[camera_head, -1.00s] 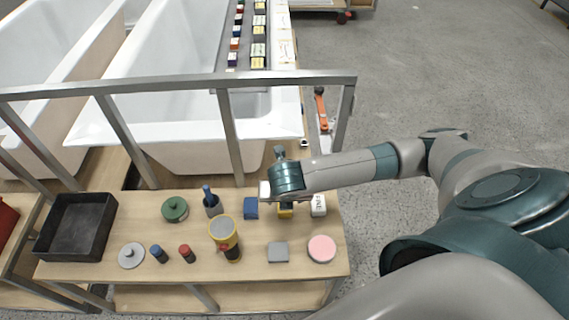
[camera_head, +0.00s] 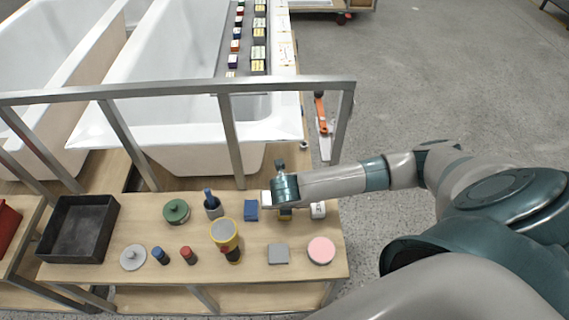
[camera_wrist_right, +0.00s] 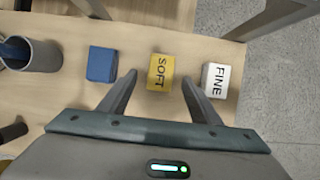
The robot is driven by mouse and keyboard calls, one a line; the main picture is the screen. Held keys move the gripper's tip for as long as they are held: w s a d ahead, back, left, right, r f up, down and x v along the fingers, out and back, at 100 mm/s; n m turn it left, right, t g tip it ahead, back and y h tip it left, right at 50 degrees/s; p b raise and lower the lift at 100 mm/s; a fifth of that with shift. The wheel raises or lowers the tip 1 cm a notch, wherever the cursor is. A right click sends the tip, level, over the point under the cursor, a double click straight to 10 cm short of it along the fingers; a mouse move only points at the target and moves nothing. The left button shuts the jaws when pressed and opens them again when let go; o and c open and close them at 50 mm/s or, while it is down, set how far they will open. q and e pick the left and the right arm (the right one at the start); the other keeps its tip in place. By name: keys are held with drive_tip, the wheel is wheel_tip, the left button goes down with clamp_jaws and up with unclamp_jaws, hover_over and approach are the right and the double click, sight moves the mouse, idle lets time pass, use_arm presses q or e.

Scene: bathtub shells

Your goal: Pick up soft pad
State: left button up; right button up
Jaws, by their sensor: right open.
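The soft pad is a yellow block marked SOFT (camera_wrist_right: 161,73) on the wooden bench, seen in the right wrist view. In the head view it is mostly hidden under my right gripper, with a bit of yellow (camera_head: 285,216) showing. My right gripper (camera_wrist_right: 159,78) is open, with one finger on each side of the yellow pad and gaps between. It points down above the bench and holds nothing. My left gripper is not in view.
A white block marked FINE (camera_wrist_right: 215,80) is close to the right finger, and a blue block (camera_wrist_right: 102,64) stands left of the left finger. A metal rail (camera_head: 180,87) runs behind the bench. A grey square pad (camera_head: 278,253) and a pink disc (camera_head: 321,250) lie in front.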

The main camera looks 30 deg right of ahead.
drive_tip(key=p+x, duration=0.1)
drive_tip(key=x, duration=0.2)
drive_tip(key=shift+s+f, duration=0.1)
drive_tip(key=shift+f, duration=0.2)
drive_tip(key=shift+w+d+f, duration=0.15)
drive_tip(key=shift+w+f, duration=0.05)
drive_tip(key=shift+f, duration=0.3)
drive_tip(key=shift+c, duration=0.4)
drive_tip(key=c, duration=1)
drive_tip(key=shift+r, duration=0.1)
drive_tip(key=shift+c, duration=0.2)
drive_tip(key=shift+r, duration=0.6)
wheel_tip(320, 180, up, 2)
drive_tip(key=shift+w+r+b, duration=0.1)
drive_tip(key=shift+b, duration=0.4)
drive_tip(key=w+d+r+b, duration=0.4)
drive_tip(key=d+r, duration=0.3)
drive_tip(key=d, duration=0.3)
drive_tip(key=shift+w+r, duration=0.2)
drive_tip(key=shift+w, duration=0.45)
